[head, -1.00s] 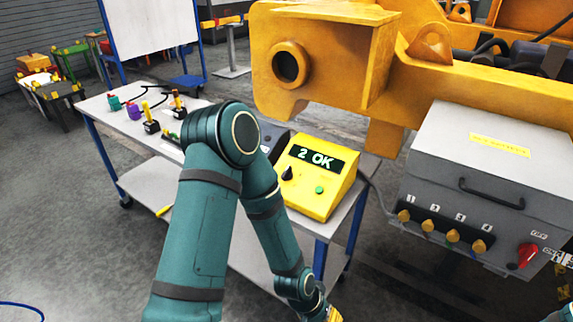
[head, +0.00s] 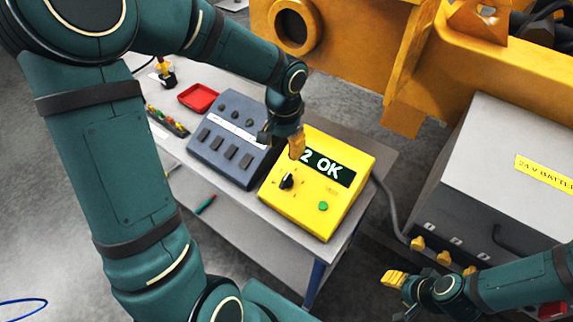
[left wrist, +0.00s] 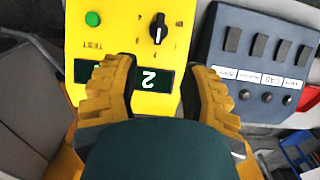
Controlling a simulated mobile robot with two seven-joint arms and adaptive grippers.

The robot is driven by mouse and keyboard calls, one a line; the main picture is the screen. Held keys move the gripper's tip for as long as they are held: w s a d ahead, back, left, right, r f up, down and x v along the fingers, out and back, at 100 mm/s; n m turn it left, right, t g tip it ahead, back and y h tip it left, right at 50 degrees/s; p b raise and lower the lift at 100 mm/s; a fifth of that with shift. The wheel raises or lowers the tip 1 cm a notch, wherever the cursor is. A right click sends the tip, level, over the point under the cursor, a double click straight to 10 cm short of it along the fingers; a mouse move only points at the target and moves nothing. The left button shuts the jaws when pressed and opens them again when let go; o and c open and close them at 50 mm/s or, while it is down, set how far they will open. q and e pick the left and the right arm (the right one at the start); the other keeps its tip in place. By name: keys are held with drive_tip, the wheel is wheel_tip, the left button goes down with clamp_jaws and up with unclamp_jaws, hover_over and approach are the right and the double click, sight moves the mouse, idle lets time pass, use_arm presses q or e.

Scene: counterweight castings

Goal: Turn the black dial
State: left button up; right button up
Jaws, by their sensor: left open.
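The black dial (head: 287,181) sits on the sloped face of a yellow tester box (head: 318,222), left of a green button (head: 323,206) and below a display reading "2 OK". In the left wrist view the dial (left wrist: 158,29) has a white pointer line and lies beyond the fingertips. My left gripper (head: 296,146) is above the box's upper left part, apart from the dial. The left wrist view shows its two yellow fingers (left wrist: 161,68) spread with nothing between them. My right gripper (head: 396,280) is at the lower right, away from the box; its opening is unclear.
A grey-blue switch box (head: 232,140) stands close left of the tester on the white cart (head: 245,232). A red tray (head: 198,97) lies behind it. A grey battery box (head: 480,170) is at the right, and a large orange casting (head: 350,40) rises behind.

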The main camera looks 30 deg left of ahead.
sight(284, 181)
use_arm(q)
wheel_tip(284, 181, down, 14)
drive_tip(key=shift+s+r+b, duration=0.15)
drive_tip(key=shift+b, duration=0.6)
clamp_jaws()
drive_tip(key=shift+s+d+r, duration=0.1)
